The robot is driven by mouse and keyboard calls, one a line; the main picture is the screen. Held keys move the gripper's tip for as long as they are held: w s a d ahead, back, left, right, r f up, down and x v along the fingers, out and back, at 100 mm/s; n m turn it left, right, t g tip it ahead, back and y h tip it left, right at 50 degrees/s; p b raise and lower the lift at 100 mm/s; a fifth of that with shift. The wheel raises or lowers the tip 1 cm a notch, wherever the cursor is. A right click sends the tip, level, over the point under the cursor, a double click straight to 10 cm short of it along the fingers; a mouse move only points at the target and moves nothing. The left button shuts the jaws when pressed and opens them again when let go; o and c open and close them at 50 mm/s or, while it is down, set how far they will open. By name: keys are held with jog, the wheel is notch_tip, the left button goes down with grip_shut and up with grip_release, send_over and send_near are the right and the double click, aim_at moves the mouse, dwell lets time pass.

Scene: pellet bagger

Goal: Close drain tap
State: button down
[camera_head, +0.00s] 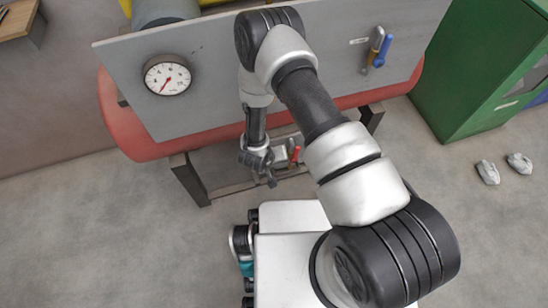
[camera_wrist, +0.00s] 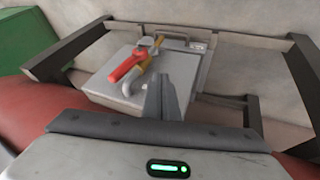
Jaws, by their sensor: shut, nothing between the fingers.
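The drain tap has a red handle, seen small in the head view (camera_head: 295,155) low under the red tank. In the wrist view the red handle (camera_wrist: 128,66) lies slanted beside a yellow part and a grey bent pipe, on a light grey box (camera_wrist: 187,75). I cannot tell the tap's exact setting. My gripper (camera_head: 270,182) is low in front of the tank, just left of the red handle in the head view. In the wrist view its fingers (camera_wrist: 164,98) are shut and empty, at the box's near side, apart from the handle.
The red tank (camera_head: 135,140) rests on a dark frame (camera_head: 190,180). A grey panel (camera_head: 190,110) above carries a gauge (camera_head: 167,78) and a blue-handled valve (camera_head: 383,50). A green cabinet (camera_head: 470,80) stands right. Grey shoe-like items (camera_head: 488,172) lie on the open floor.

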jog(key=p+v, duration=0.3)
jog(key=v, duration=0.6)
jog(key=h+b, duration=0.1)
jog(key=b, duration=0.4)
send_near(293, 154)
notch_tip(293, 154, down, 4)
jog(key=w+a, duration=0.1)
jog(key=a, duration=0.2)
jog(key=shift+w+d+f, duration=0.1)
jog(key=shift+w+d, duration=0.15)
jog(key=shift+d, duration=0.45)
jog(key=shift+w+d, duration=0.25)
jog(key=shift+d, duration=0.5)
jog(key=shift+w+d+f, duration=0.1)
jog(key=shift+w+d, duration=0.1)
jog(key=shift+d, duration=0.5)
jog(key=shift+r, duration=0.1)
